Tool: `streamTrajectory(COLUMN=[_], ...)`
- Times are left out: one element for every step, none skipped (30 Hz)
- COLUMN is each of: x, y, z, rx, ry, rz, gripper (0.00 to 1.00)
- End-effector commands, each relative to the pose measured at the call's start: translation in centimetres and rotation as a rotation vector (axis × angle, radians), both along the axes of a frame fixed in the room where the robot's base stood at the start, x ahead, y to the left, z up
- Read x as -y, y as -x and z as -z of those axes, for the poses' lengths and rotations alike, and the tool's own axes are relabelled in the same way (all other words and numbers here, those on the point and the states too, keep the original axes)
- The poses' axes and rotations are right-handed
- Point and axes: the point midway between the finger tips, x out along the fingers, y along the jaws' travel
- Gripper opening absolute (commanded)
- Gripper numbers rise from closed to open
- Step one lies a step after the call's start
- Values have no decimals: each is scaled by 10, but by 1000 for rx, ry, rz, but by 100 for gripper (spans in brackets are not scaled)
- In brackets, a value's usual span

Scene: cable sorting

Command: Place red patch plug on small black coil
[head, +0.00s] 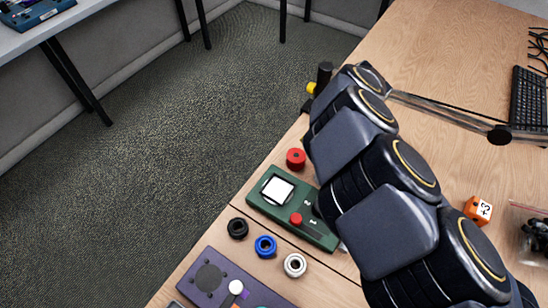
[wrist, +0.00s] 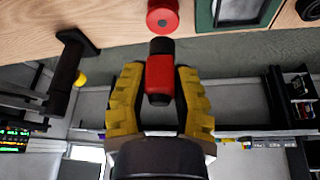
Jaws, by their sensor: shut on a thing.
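My gripper (wrist: 160,82) has yellow fingers and is shut on the red patch plug (wrist: 159,76), a red body with a dark band and dark tip. In the wrist view the plug points toward the table, just short of the red coil in the picture. The small black coil (head: 238,228) lies on the table at the lower left in the head view, left of the blue coil (head: 265,246). In the head view my arm hides the gripper and the plug.
A white coil (head: 295,265) and a red coil (head: 296,158) also lie on the table. A green device (head: 272,211) with a red knob stands among them. A purple panel (head: 208,278) is at the front. A black post (head: 323,73) stands at the back edge. An orange cube (head: 478,209) is at right.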

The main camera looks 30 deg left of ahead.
Motion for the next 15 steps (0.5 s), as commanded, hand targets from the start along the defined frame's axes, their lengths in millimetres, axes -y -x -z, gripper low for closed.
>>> streamTrajectory(x=[0, -1, -2, -4, -7, -11, -14, -18, -24, -29, -34, -40, -44, -48, -54], y=[1, 1, 3, 5, 8, 14, 19, 25, 35, 43, 52, 65, 75, 86, 100], z=[0, 0, 0, 0, 1, 2, 3, 4, 6, 7, 9, 12, 14, 16, 19], rx=[1, 1, 0, 0, 0, 0, 0, 0, 0, 0, 0, 0, 0, -1, 0], ry=[-1, -1, -2, -2, -2, -3, -4, -5, -6, -7, -9, -10, -11, -12, -15], rz=[-1, -3, -10, -19, -32, -53, -74, -97, -133, -164, -200, -247, -284, -321, -371], gripper=[0, 0, 0, 0, 0, 0, 0, 0, 0, 0, 0, 0, 0, 0, 0])
